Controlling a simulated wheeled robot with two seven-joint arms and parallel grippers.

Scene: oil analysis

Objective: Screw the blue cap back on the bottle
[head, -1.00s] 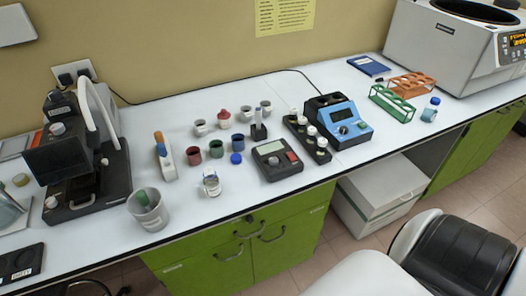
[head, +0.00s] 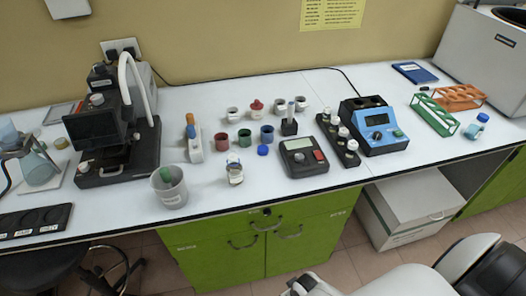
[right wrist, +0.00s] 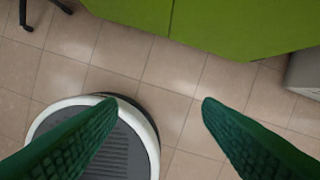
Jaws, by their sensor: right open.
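A blue cap (head: 263,150) lies on the white bench in the head view, left of the grey scale. A small clear bottle (head: 235,172) with a white label stands to its left and nearer the front edge, with no blue cap on it. Another small bottle (head: 476,126) with a blue cap on it is at the far right by the racks. My right gripper (right wrist: 160,103) shows two green fingers spread wide with nothing between them, over the floor in front of the green cabinets. My left gripper is not in view.
A grey scale (head: 301,157) stands right of the cap, and several coloured cups, including a green one (head: 244,137), stand behind it. A grey beaker (head: 169,187) is left of the bottle. The bench front between beaker and scale is mostly free. A stool (right wrist: 90,145) shows below my right gripper.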

